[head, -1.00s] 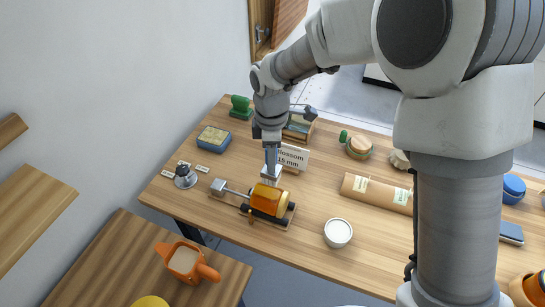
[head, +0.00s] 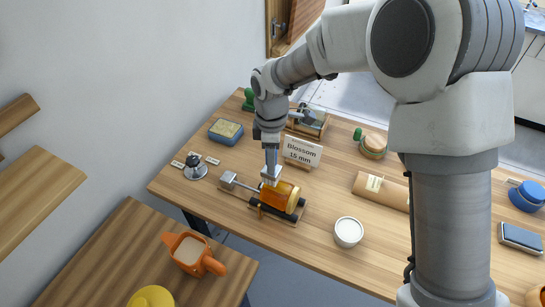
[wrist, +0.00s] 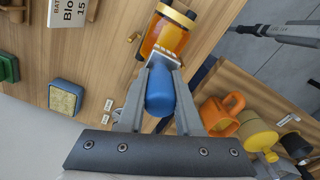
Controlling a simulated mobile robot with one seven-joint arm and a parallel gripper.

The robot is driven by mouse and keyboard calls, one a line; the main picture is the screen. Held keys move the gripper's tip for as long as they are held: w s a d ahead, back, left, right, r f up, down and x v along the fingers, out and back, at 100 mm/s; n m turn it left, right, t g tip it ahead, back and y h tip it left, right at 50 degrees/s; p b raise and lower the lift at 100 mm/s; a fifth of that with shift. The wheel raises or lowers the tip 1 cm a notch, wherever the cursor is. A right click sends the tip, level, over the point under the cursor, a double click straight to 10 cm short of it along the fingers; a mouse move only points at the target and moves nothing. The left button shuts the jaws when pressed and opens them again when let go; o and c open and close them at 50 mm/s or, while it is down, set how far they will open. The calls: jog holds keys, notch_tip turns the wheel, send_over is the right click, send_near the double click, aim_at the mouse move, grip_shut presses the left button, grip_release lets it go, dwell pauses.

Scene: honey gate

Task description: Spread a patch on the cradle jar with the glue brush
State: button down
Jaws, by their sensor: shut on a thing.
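The amber honey jar (head: 285,196) lies on its side in the wooden cradle (head: 294,219) near the table's front edge, its axis running left to right. My gripper (head: 271,150) points down over the jar's left part. It is shut on the glue brush (wrist: 160,92), whose blue handle sits between the fingers in the wrist view. The brush's pale flat head (head: 271,174) is at the jar's upper left side. In the wrist view the bristles meet the jar's outline (wrist: 172,32); I cannot tell whether they touch. No patch of glue is clearly visible.
A white round pot (head: 348,232) stands right of the cradle. A "Blossom 15 mm" sign (head: 302,151) stands behind the jar. A blue-edged pad (head: 225,132) and a grey knobbed item (head: 195,167) are to the left. An orange jug (head: 189,250) is on the lower table.

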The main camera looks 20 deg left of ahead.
jog(key=shift+f, duration=0.55)
jog(key=shift+f, duration=0.25)
dwell(0.4)
jog(key=shift+d, duration=1.7)
notch_tip(320, 180, up, 2)
jog(key=shift+a+r, duration=0.1)
jog(key=shift+r, duration=0.05)
